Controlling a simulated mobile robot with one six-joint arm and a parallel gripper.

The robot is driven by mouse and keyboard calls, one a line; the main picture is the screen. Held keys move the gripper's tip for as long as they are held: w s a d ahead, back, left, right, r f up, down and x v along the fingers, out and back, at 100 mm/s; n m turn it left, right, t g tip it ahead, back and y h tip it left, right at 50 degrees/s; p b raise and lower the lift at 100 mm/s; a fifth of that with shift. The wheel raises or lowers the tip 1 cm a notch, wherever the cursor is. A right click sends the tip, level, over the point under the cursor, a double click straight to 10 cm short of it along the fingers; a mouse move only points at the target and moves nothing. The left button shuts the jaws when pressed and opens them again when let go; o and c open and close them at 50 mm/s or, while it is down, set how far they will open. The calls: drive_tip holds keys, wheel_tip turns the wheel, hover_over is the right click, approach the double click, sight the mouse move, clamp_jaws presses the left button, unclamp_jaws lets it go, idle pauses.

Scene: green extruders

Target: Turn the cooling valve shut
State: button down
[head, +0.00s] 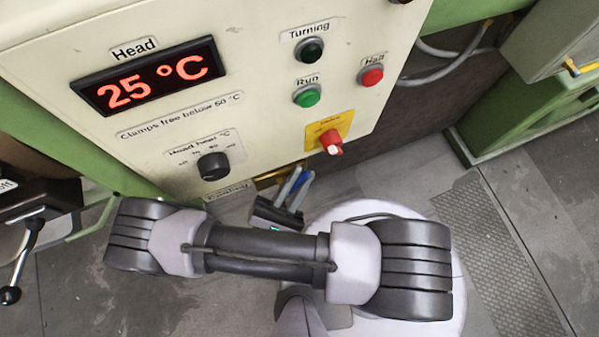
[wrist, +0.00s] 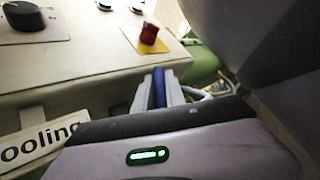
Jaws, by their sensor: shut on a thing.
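The cooling valve shows as a blue handle (head: 301,180) below the panel's lower edge, beside a brass-coloured fitting (head: 268,181) and near the "Cooling" label (head: 227,193). My gripper (head: 294,184) is at the handle, its grey fingers shut on it. In the wrist view, the blue handle (wrist: 158,88) stands between the fingers of my gripper (wrist: 165,92), and the label's end reads "ooling" (wrist: 40,142). The valve's body is mostly hidden by my gripper and the panel edge, so I cannot tell how far the handle is turned.
The cream panel above carries a display (head: 150,77) reading 25 °C, a black head heat knob (head: 213,166), a green Run button (head: 307,96), a red Halt button (head: 371,76) and a red switch (head: 331,141) on a yellow plate. Grey floor (head: 500,215) lies open at the right.

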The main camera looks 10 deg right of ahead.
idle(0.3)
drive_tip(key=c, duration=1.7)
unclamp_jaws()
drive_tip(key=shift+s, duration=0.1)
